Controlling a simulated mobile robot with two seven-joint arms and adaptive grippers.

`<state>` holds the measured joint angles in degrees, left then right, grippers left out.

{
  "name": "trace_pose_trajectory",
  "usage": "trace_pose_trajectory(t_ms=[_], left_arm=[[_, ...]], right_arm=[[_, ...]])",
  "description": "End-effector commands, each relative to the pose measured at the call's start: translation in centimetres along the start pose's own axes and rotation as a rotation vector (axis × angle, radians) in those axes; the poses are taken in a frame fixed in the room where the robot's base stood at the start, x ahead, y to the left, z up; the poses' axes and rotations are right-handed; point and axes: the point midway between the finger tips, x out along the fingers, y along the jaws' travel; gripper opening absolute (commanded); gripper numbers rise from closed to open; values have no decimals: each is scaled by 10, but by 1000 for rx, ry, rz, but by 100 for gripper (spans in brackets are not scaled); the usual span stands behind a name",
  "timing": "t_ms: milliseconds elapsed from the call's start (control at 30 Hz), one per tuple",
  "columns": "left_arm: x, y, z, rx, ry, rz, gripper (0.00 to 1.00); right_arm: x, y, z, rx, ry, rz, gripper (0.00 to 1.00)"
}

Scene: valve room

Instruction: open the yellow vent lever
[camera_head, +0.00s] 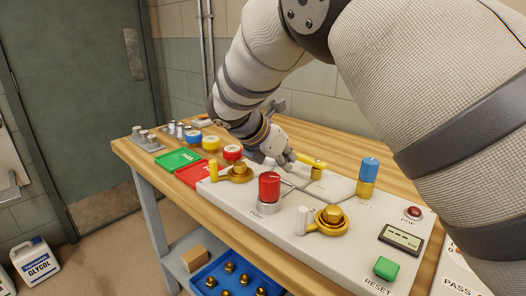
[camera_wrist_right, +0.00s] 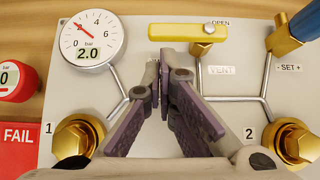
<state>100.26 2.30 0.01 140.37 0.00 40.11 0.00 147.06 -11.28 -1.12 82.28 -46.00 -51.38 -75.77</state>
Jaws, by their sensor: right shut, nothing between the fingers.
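The yellow vent lever (camera_head: 308,161) is a flat bar on a brass stem on the white panel. In the wrist view the lever (camera_wrist_right: 180,32) lies crosswise, its arm pointing left from the pivot, with the OPEN label to the right and the VENT label below. My right gripper (camera_head: 286,160) is low over the panel beside the lever. In the wrist view its fingers (camera_wrist_right: 162,70) are together and empty, with the tips just short of the lever's left part. I cannot tell whether they touch it. My left gripper is not in view.
A pressure gauge (camera_wrist_right: 94,38) reads 2.0 bar. A red knob (camera_head: 269,187), a blue-topped valve (camera_head: 368,172) and brass valves with levers (camera_head: 329,220) stand around the panel (camera_head: 310,255). Green (camera_head: 178,159) and red trays sit left on the wooden bench.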

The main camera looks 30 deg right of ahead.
Motion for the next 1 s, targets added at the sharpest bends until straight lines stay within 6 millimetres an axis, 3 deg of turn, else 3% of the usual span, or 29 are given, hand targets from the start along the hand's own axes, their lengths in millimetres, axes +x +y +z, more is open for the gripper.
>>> trace_pose_trajectory(t_ms=[200,633,1000], left_arm=[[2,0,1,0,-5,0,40],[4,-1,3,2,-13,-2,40],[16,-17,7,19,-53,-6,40]], right_arm=[[17,0,0,1,0,1,0],[20,1,1,13,-1,-13,0],[22,4,1,103,-1,-107,0]])
